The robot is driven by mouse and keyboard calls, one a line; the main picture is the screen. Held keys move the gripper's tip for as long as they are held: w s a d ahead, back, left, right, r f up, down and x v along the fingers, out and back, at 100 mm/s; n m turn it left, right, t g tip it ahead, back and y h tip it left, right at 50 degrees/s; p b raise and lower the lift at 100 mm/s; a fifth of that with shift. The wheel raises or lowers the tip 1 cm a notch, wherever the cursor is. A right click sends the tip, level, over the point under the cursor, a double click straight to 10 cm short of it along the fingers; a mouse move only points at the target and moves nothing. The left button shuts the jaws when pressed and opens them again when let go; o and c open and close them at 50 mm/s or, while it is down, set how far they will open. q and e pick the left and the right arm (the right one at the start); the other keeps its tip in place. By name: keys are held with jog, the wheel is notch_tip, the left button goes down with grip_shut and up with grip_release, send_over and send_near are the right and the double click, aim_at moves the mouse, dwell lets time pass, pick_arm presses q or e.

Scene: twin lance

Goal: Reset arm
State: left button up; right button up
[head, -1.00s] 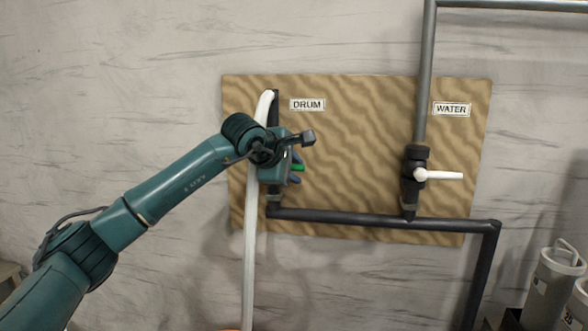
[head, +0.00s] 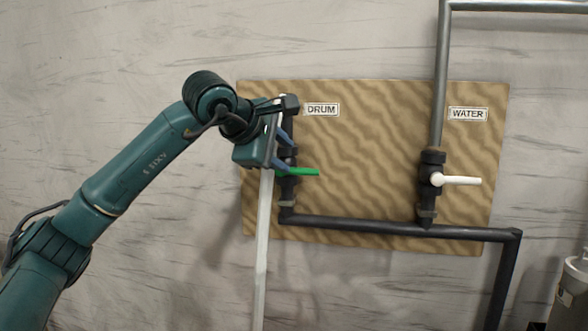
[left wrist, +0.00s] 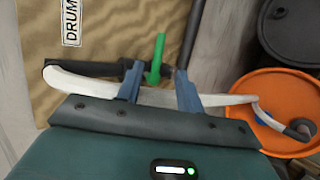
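My left gripper (head: 283,149) is at the left side of the wooden board, close to the DRUM valve. In the left wrist view (left wrist: 160,88) its two blue fingers stand apart with nothing clamped between them. The green valve handle (head: 300,172) points right, level, just right of the fingers. It also shows beyond the fingers in the left wrist view (left wrist: 157,58). A white hose (head: 262,260) passes behind the gripper, which hides part of it. The white WATER valve handle (head: 460,181) also points right. My right gripper is out of view.
The board (head: 380,150) carries dark pipes (head: 400,227) on a pale wall. An orange drum (left wrist: 285,95) and a dark drum (left wrist: 290,30) show in the left wrist view. A grey cylinder (head: 572,295) stands at lower right. The space before the WATER valve is clear.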

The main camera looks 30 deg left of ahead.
pick_arm(q)
jog(key=shift+v, duration=0.8)
jog(key=s+d+f+n+g+h, duration=0.2)
jog(key=s+d+f+n+h, duration=0.15)
jog(key=d+f+h, duration=0.45)
jog(key=s+d+f+n+g+h, duration=0.15)
jog(key=d+f+n+h, duration=0.3)
jog(key=d, duration=0.45)
jog(key=s+d+f+n+g+h, duration=0.1)
jog(key=s+d+f+n+h, duration=0.3)
jog(key=d+f, duration=0.45)
jog(key=a+f+n+t+y, duration=0.4)
jog(key=f+n, duration=0.3)
jog(key=n, duration=0.5)
jog(key=a+f+n+t+y, duration=0.1)
jog(key=f+n+t+y, duration=0.4)
jog(key=n, duration=0.7)
jog(key=s+a+f+n+g+y, duration=0.2)
jog(key=s+f+n, duration=0.5)
jog(key=f, duration=0.3)
jog(key=s+a+f+n+g+y, duration=0.1)
jog(key=s+f+n+g+y, duration=0.2)
jog(key=s+f+n, duration=0.4)
notch_tip(320, 180, down, 5)
jog(key=s, duration=0.2)
jog(key=shift+s+a+r, duration=0.2)
jog(key=shift+s+a, duration=0.1)
jog(key=shift+a, duration=0.1)
